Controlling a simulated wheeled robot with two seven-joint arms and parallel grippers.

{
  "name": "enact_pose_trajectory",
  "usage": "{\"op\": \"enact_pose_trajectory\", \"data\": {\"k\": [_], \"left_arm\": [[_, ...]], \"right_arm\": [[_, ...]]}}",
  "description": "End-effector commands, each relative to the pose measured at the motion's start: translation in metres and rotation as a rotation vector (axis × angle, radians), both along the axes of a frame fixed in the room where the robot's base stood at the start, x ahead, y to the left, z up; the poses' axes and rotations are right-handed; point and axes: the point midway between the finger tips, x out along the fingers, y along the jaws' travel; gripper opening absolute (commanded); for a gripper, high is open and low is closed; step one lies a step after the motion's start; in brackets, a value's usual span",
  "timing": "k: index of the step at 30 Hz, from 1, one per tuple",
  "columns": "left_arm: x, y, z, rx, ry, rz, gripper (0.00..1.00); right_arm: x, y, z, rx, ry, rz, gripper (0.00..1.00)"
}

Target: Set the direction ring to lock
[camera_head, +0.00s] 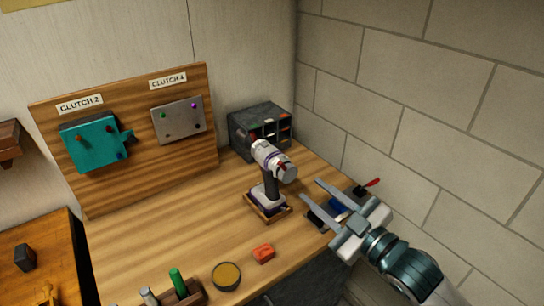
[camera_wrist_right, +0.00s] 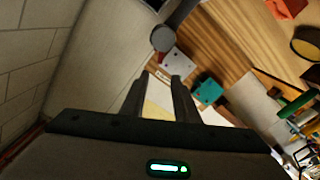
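A white and purple drill (camera_head: 268,165) with a dark handle stands upright in a small wooden tray (camera_head: 284,216) on the workbench. My left gripper is not in view.
A wooden board (camera_head: 150,168) at the back bears a teal panel (camera_head: 97,143) marked CLUTCH 2 and a grey panel (camera_head: 180,122) marked CLUTCH 4. A dark organizer (camera_head: 243,141) stands behind the drill. An orange block (camera_head: 263,253) and round tin (camera_head: 227,275) lie in front.

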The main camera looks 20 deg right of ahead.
Motion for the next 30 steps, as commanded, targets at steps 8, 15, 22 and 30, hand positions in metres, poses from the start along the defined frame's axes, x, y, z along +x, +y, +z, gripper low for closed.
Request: {"op": "enact_pose_trajectory", "data": {"k": [8,15,22,30], "left_arm": [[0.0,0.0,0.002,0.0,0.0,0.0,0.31],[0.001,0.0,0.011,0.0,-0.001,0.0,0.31],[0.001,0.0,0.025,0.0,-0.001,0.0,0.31],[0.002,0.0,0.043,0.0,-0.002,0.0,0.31]], "right_arm": [[0.004,0.001,0.0,0.001,0.001,-0.002,0.28],[0.023,0.008,0.001,0.0,0.002,-0.002,0.28],[0.059,0.021,0.003,0.001,0.001,-0.002,0.28],[0.105,0.038,0.003,0.001,0.002,-0.002,0.28]]}}
